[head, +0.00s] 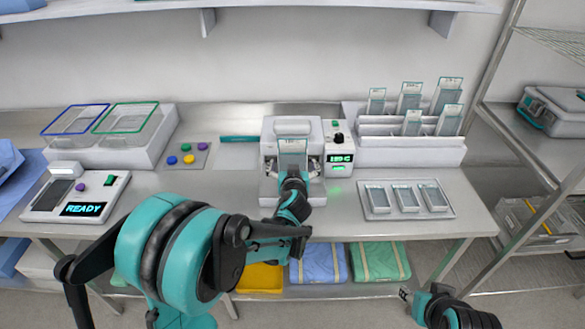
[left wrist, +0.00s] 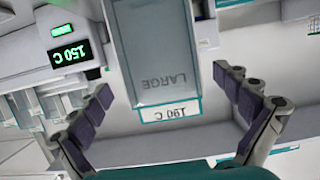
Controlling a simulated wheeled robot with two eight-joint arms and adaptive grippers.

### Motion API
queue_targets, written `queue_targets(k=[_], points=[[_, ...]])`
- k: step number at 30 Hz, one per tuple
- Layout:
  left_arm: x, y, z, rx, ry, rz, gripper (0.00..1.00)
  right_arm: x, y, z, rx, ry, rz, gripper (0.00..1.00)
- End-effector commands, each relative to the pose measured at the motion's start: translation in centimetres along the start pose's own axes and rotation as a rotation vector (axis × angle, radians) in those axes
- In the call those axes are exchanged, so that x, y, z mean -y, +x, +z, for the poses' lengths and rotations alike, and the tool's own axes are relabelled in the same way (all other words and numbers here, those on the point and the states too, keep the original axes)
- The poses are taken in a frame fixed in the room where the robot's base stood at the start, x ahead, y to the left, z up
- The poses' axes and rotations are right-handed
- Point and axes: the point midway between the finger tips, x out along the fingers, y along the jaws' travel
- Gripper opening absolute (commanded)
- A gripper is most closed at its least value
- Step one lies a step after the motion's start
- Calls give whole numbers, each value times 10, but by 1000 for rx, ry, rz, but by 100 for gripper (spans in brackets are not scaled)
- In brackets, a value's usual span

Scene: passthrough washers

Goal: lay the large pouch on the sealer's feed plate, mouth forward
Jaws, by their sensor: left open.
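The large pouch (head: 292,156) is a clear grey-blue sleeve at the middle of the white sealer (head: 277,127), over its feed plate (head: 268,192). In the left wrist view the pouch (left wrist: 160,55) shows the word LARGE and a teal-edged 190 C label end, upside down. The label end points away from me, toward the sealer. My left gripper (head: 293,178) is just above the plate. In the wrist view its fingers (left wrist: 163,88) are spread, with gaps to both sides of the pouch. I cannot tell whether the pouch lies flat.
The sealer's control box (head: 339,160) has a lit green display. A rack of pouches (head: 410,150) stands to the right, with a tray (head: 405,200) of small containers before it. A READY device (head: 75,197) and a button panel (head: 188,156) are on the left.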

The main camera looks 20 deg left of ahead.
Motion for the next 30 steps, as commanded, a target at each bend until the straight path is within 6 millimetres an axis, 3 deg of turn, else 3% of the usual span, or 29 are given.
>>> queue_targets(k=[6,12,17,30], points=[[1,31,0,0,-1,0,100,0,9,6,0,0,0,40],[1,32,-2,0,0,0,100,0,8,6,0,0,0,40],[1,32,-2,0,0,0,64,0,8,6,0,0,0,40],[1,30,-5,1,0,0,61,0,6,5,0,0,0,40]])
